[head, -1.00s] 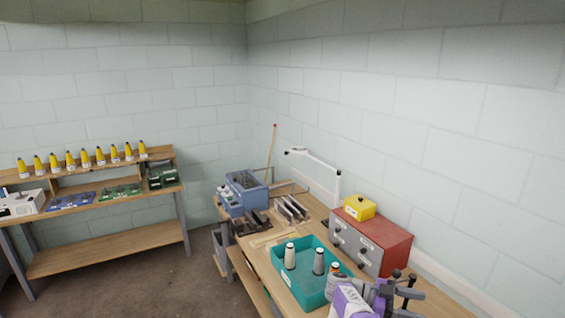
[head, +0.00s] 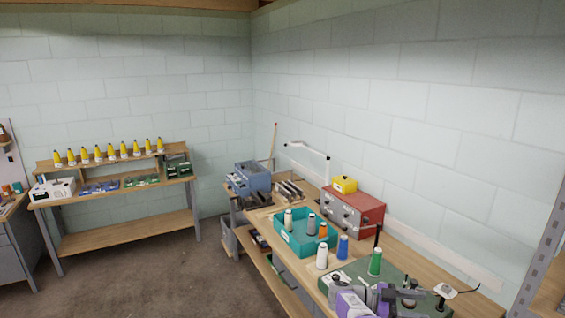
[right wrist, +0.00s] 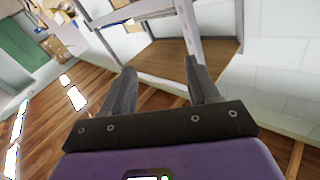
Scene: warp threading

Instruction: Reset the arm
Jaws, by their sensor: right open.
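My right gripper (right wrist: 158,72) is open and empty in the right wrist view. Its two dark fingers stand apart, with nothing between them. Beyond the fingers is a wooden shelf (right wrist: 190,58) on grey posts, some way off. In the head view, a purple and grey part of my arm (head: 352,303) shows at the bottom right, over the front of the workbench. My left gripper is not identifiable in either view.
The workbench (head: 262,217) holds a teal tray (head: 292,240) with cones, a red cabinet (head: 352,211), and white (head: 322,256), blue (head: 343,247) and green (head: 375,262) spools. A green base (head: 348,275) lies near my arm. Open floor (head: 170,275) is at left.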

